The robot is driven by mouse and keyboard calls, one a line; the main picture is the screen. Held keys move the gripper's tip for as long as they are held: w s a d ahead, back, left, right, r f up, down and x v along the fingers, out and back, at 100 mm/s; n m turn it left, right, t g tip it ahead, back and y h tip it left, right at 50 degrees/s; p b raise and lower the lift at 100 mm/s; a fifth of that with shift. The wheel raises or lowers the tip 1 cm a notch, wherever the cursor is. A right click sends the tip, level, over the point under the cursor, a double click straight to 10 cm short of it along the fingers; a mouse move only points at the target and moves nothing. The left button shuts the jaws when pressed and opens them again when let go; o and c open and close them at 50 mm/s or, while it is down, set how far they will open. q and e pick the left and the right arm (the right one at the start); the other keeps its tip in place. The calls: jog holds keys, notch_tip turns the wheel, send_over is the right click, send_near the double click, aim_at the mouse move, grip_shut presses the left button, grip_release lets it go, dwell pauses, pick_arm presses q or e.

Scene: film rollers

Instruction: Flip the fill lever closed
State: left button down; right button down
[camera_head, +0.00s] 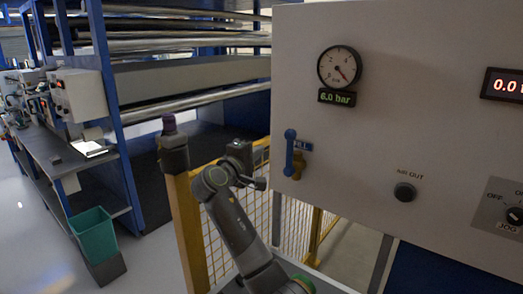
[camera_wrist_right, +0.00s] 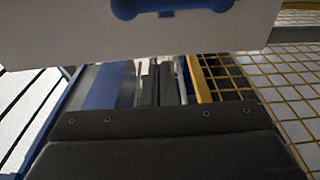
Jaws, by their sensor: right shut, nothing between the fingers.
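The blue fill lever (camera_head: 289,152) is on the left side of the pale panel. It stands upright beside a small brass valve body (camera_head: 298,166). In the right wrist view the blue lever (camera_wrist_right: 165,9) shows at the top edge, partly cut off. My right gripper (camera_head: 261,184) is shut and empty, a little to the left of and below the lever, apart from it. Its dark fingers (camera_wrist_right: 157,83) show close together in the right wrist view. My left gripper is not in view.
The pale panel (camera_head: 400,110) carries a round gauge (camera_head: 339,67), a 6.0 bar label (camera_head: 337,97), a black AIR OUT port (camera_head: 404,192) and a rotary switch (camera_head: 515,215). A yellow mesh fence (camera_head: 215,245) stands behind my arm. A green bin (camera_head: 93,235) is on the floor at left.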

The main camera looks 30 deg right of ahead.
aim_at(290, 153)
jog(key=d+p, duration=0.6)
jog(key=d, duration=0.1)
jog(key=shift+d, duration=0.3)
